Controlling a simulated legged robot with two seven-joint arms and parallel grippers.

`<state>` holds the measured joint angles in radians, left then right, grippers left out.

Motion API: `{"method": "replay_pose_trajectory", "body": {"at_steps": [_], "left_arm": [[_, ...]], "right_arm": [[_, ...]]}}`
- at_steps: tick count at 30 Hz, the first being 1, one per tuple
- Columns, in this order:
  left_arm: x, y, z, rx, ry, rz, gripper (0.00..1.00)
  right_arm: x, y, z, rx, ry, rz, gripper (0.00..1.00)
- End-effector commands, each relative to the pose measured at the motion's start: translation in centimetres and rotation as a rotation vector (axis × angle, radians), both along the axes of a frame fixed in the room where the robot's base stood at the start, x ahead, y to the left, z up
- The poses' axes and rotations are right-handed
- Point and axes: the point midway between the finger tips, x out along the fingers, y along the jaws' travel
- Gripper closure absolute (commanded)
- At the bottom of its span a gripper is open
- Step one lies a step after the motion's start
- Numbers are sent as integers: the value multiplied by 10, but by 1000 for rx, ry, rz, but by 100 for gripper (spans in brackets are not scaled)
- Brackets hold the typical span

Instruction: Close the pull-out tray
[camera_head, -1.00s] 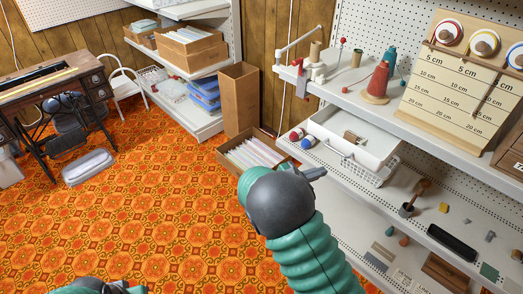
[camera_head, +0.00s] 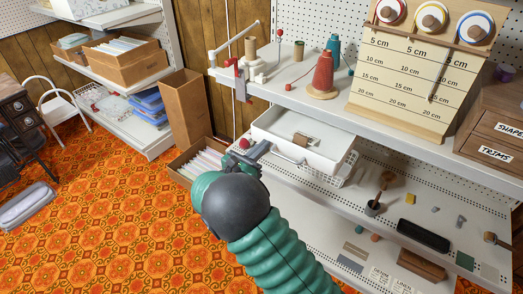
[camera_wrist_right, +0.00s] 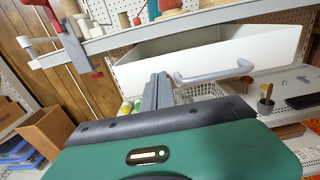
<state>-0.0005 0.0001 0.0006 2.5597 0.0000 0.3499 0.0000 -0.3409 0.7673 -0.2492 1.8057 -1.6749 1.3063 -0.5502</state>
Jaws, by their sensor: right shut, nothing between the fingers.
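The white pull-out tray (camera_head: 325,147) sticks out from under the upper shelf, with its open top and a small brown item (camera_head: 301,139) inside showing. Its grey bar handle (camera_head: 287,156) is on the front face. In the right wrist view the tray front (camera_wrist_right: 250,45) faces me, and the handle (camera_wrist_right: 213,75) is just right of my fingers. My right gripper (camera_head: 250,152) is shut and empty, in front of the tray's left part; the wrist view shows its closed fingers (camera_wrist_right: 158,92). I cannot tell whether the fingers touch the tray. My left gripper is out of view.
The upper shelf (camera_head: 290,92) holds thread cones and a clamp with red parts (camera_head: 240,80) at its left end. A white wire basket (camera_head: 340,172) sits below the tray. Cardboard boxes (camera_head: 186,105) stand left. The patterned floor (camera_head: 120,220) is open.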

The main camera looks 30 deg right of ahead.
Motion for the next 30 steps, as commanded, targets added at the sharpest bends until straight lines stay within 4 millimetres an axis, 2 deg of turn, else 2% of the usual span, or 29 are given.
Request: {"method": "replay_pose_trajectory", "body": {"at_steps": [19,26,30], "left_arm": [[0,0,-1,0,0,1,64],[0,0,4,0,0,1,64],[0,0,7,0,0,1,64]], "right_arm": [[3,-11,-1,4,1,3,100],[15,-43,0,2,0,1,100],[28,-75,-1,1,-1,0,100]]}}
